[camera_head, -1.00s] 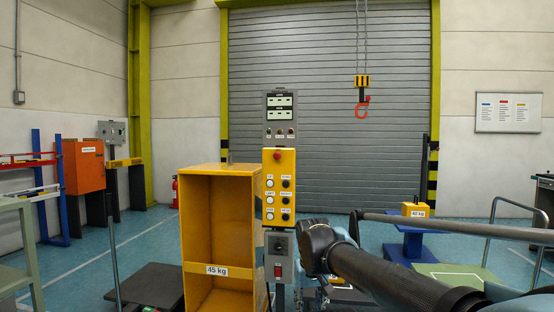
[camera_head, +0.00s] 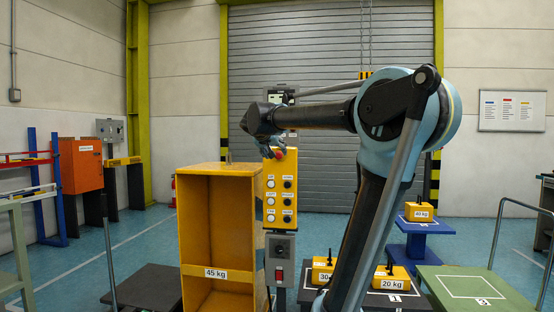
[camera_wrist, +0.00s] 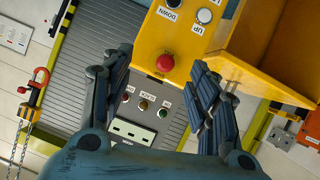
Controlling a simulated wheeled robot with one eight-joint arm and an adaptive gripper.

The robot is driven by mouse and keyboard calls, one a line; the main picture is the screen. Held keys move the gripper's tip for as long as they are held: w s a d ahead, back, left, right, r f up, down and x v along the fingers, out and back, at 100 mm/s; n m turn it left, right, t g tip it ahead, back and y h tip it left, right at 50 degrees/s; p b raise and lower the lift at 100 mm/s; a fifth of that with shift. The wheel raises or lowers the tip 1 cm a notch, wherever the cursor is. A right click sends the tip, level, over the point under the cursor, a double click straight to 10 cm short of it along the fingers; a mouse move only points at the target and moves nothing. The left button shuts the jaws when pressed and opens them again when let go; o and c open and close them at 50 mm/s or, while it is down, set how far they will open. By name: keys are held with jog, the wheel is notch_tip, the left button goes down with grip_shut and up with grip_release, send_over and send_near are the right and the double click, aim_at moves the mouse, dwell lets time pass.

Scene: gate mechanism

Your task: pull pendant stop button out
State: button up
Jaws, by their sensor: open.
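The red stop button (camera_head: 279,154) is at the top of the yellow pendant box (camera_head: 271,205) in the head view, partly hidden by my gripper (camera_head: 268,142). In the wrist view the red mushroom button (camera_wrist: 165,63) shows clearly near the pendant's end, upside down. My gripper (camera_wrist: 160,58) is open and empty, with one dark finger to the left and one to the right of the button in that view. I see no finger touching it, and the depth between them is hard to tell.
A yellow cabinet marked 45 kg (camera_head: 217,273) stands close left of the pendant. A grey panel with small buttons and lamps (camera_wrist: 140,105) adjoins the pendant. A crane hook (camera_wrist: 36,92) hangs at left in the wrist view. Yellow weights (camera_head: 390,277) sit on a dark platform at right.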

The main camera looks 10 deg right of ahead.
notch_tip(320, 180, up, 3)
jog(key=w+a+t, duration=0.1)
jog(key=w+a, duration=0.1)
jog(key=w, duration=0.1)
send_near(278, 155)
jog(key=x, duration=0.9)
jog(key=shift+w+d+f, duration=0.15)
jog(key=shift+w, duration=0.05)
jog(key=shift+c, duration=0.5)
